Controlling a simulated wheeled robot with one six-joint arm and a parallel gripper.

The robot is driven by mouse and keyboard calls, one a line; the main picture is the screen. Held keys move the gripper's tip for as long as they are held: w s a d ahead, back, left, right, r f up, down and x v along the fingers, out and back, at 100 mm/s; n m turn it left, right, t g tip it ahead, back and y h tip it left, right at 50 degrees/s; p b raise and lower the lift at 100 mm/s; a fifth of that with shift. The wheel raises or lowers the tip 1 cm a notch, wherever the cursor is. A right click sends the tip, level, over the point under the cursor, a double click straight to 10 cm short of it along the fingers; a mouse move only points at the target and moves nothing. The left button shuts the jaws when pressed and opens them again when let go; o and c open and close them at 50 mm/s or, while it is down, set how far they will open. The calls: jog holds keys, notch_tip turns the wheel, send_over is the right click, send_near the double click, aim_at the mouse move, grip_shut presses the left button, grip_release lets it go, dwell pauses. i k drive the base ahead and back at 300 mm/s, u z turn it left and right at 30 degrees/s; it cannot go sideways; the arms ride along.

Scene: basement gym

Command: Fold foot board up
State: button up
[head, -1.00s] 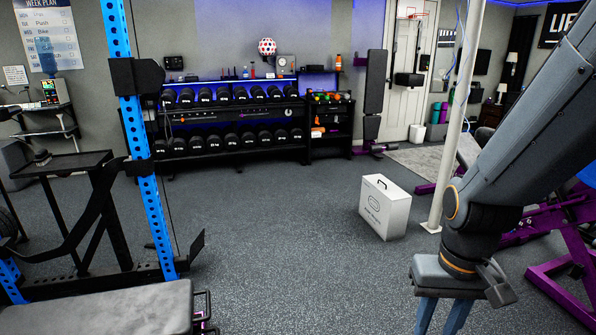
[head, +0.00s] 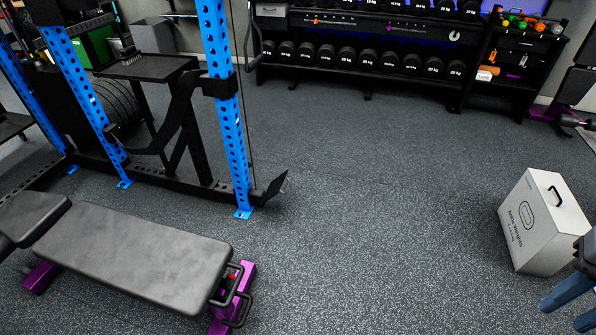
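A small black tilted plate (head: 277,184) stands at the near end of the blue rack's black base rail, low to the floor. It looks like the foot board, though I cannot be sure. My gripper (head: 563,314) shows only partly at the lower right edge of the head view. Its two blue fingers are apart with nothing between them. It is far to the right of the plate and touches nothing that I can see.
A blue upright (head: 226,110) rises beside the plate. A grey-padded bench (head: 135,255) with purple feet is at lower left. A white box (head: 545,222) stands on the floor at right, near my gripper. Dumbbell racks (head: 370,60) line the back. The middle floor is clear.

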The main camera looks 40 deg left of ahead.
aim_at(274, 186)
jog(key=i, duration=2.9)
jog(key=u, duration=3.3)
